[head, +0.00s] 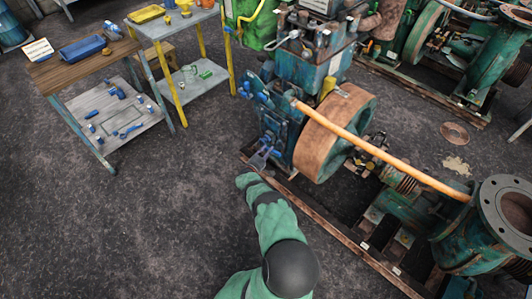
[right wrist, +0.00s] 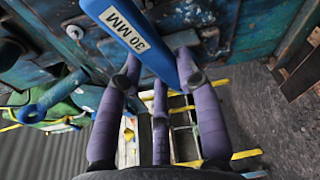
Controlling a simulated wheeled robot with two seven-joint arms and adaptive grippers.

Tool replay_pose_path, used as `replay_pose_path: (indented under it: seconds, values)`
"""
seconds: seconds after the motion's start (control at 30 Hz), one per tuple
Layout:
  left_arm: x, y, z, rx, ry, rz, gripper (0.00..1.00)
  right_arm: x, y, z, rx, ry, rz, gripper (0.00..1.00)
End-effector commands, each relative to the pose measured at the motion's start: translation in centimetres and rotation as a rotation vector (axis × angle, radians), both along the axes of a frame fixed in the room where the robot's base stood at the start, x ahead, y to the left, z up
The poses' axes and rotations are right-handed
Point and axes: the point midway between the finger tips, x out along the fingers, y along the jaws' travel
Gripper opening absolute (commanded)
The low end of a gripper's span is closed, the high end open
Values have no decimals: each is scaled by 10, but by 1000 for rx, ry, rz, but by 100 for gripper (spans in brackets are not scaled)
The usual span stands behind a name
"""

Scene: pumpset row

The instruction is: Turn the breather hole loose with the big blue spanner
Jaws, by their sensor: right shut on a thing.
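A big blue spanner labelled 30 MM (right wrist: 145,42) runs from the top of the right wrist view down between the purple fingers. My right gripper (head: 262,156) is low at the near side of the blue-green engine (head: 283,125). In the right wrist view my right gripper (right wrist: 158,85) is shut on the spanner's shaft. The spanner's far end is out of that view, so I cannot tell whether it sits on anything. I cannot make out the breather hole for certain. My left gripper is not in view.
A rust-brown flywheel (head: 320,135) and a long orange pipe (head: 385,150) stand right of my gripper. A wooden-topped bench (head: 75,73) and a yellow-legged table (head: 172,30) stand at the upper left. The dark floor (head: 130,220) at left is clear.

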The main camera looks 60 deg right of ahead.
Motion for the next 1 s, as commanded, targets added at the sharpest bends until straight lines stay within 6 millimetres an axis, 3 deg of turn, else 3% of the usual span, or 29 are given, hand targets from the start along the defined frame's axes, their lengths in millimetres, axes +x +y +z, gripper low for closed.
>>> replay_pose_path:
  seconds: [1.0]
  values:
    - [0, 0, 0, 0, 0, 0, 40, -3, -20, 1, -2, 0, 1, 0]
